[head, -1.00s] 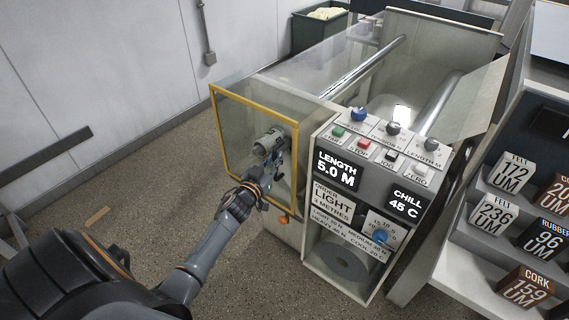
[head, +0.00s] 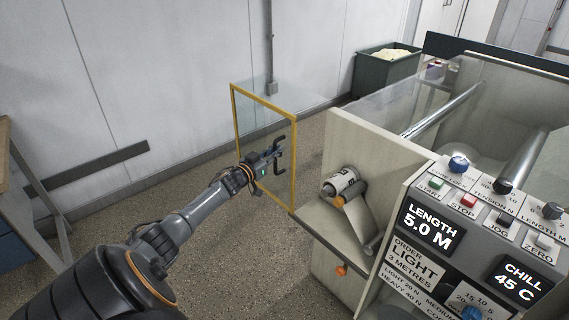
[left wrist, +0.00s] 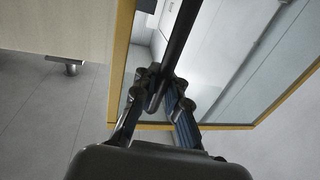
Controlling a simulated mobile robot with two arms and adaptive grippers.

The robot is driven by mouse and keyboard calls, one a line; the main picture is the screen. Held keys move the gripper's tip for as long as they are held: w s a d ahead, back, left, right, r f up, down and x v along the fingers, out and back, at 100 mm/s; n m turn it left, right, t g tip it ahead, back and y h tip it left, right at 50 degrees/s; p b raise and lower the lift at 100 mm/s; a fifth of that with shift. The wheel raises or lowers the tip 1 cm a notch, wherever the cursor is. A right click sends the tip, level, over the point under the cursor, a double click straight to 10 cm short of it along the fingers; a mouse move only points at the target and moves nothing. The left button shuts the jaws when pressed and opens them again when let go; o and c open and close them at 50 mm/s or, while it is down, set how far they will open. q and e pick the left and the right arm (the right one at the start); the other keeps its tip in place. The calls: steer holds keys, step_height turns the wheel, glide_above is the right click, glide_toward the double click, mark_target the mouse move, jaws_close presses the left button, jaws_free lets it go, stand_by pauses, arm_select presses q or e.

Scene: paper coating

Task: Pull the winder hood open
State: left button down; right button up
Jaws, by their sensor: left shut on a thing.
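The winder hood (head: 294,185) is a clear panel in a yellow frame. In the head view it stands swung out to the left of the machine, with the winder opening uncovered. My left gripper (head: 272,153) is shut on the hood's dark handle (head: 281,160). The left wrist view shows the fingers (left wrist: 163,92) closed around the black handle bar (left wrist: 182,38), with the yellow frame (left wrist: 122,60) around the pane. The winder core (head: 342,184), a pale cylinder with an orange end, is exposed on the machine. My right gripper is not in view.
The control panel (head: 430,232) with buttons, knobs and displays is at the right. A green bin (head: 383,75) stands at the back by the wall. A table (head: 30,180) is at the left edge. The floor left of the hood is clear.

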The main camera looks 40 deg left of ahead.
arm_select(q)
steer(key=a, duration=0.2)
steer(key=a+b, duration=0.1)
steer(key=shift+a+f, duration=0.25)
steer(key=shift+f, duration=0.05)
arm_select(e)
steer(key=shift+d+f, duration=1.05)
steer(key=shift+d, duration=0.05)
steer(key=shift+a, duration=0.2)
arm_select(q)
steer(key=c, duration=1.4)
jaws_free()
steer(key=shift+s+a, duration=0.1)
steer(key=shift+s, duration=0.15)
steer(key=s, duration=0.4)
steer(key=s+d, duration=0.1)
steer(key=s, duration=0.7)
steer(key=shift+d+r, duration=0.2)
steer(key=shift+d, duration=0.05)
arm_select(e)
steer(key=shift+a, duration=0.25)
